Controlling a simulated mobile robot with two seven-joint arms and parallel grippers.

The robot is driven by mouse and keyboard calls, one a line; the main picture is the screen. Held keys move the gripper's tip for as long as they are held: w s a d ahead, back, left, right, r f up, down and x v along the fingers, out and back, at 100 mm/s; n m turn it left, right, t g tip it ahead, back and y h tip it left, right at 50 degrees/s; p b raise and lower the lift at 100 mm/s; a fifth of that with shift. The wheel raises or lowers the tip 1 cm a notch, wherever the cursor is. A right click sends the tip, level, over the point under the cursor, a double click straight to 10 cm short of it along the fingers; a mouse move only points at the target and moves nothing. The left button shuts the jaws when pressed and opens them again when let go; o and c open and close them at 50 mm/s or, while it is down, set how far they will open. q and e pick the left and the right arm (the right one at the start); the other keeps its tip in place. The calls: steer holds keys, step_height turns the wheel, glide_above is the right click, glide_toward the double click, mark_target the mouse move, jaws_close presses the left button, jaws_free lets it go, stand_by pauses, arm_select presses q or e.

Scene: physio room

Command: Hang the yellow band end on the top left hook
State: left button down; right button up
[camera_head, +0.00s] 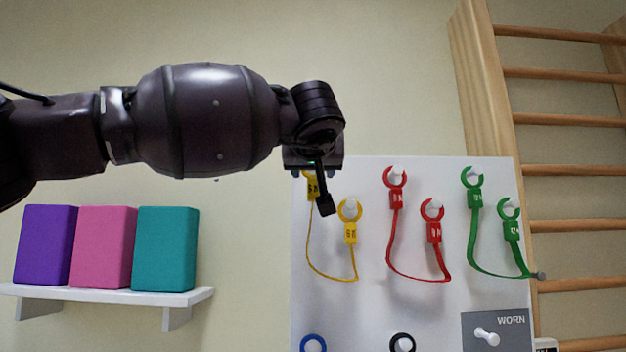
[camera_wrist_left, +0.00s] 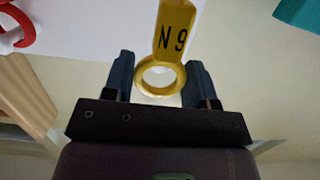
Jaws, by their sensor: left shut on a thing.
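My left gripper (camera_head: 318,188) is in front of the top left corner of the white board (camera_head: 372,310). In the left wrist view its two fingers stand on either side of a yellow ring (camera_wrist_left: 160,90), shut on it. The ring carries a yellow tag marked "N 9" (camera_wrist_left: 175,30). In the head view this yellow band end (camera_head: 313,190) shows only partly behind the gripper. Its thin yellow strap (camera_head: 325,275) loops down to the other yellow end (camera_head: 350,232), which hangs on a white hook. The top left hook is hidden behind my gripper. My right gripper is not in view.
Red (camera_head: 396,200) and green (camera_head: 475,198) bands hang on hooks to the right. Blue (camera_head: 313,341) and black (camera_head: 402,341) rings show lower down. Wooden wall bars (camera_head: 560,171) stand at right. A shelf (camera_head: 190,297) with purple, pink and teal blocks is at left.

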arm_select(q)
steer(key=shift+s, duration=0.1)
steer(key=shift+s+b, duration=0.45)
steer(key=shift+s, duration=1)
